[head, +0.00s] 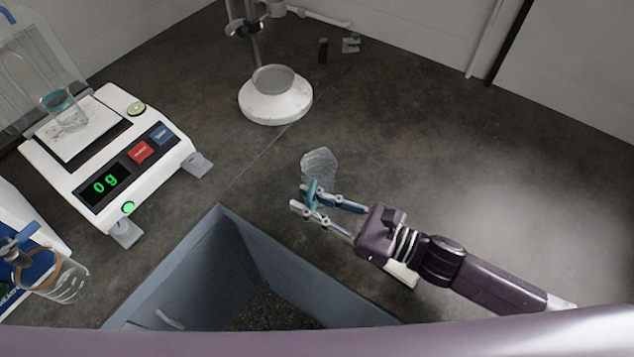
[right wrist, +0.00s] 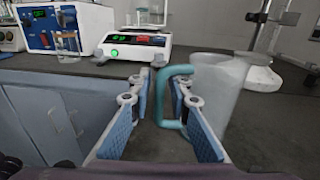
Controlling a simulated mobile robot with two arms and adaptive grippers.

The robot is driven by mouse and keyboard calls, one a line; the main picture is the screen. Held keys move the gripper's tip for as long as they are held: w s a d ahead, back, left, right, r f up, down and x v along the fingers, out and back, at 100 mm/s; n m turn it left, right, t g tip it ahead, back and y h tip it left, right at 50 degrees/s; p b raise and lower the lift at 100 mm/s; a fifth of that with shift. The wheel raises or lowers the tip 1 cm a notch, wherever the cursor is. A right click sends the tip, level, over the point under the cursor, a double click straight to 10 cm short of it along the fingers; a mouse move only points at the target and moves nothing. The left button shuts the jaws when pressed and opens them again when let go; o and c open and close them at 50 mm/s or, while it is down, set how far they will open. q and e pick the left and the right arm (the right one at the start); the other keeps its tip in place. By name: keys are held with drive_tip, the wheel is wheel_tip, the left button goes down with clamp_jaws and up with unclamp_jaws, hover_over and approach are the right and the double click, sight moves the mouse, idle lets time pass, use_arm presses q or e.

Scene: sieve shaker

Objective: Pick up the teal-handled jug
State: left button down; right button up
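The teal-handled jug (head: 319,163) is clear and stands on the dark bench top near the edge of the opening. Its teal handle (right wrist: 161,98) faces my right gripper. My right gripper (head: 301,199) reaches in from the right with its fingers apart around the handle. In the right wrist view, the handle's upright bar is between the fingers (right wrist: 166,82), close to the left one, and the clear body is to the right. I cannot tell whether a finger touches the handle. My left gripper is not in view.
A balance (head: 118,150) reading 0 g holds another clear vessel (head: 66,112). An orange-banded beaker (head: 65,280) is at lower left. A white round-based stand (head: 275,107) is behind the jug. A grey-blue open recess (head: 180,285) lies in front.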

drive_tip(key=shift+c, duration=0.6)
clamp_jaws()
drive_tip(key=shift+r, duration=0.2)
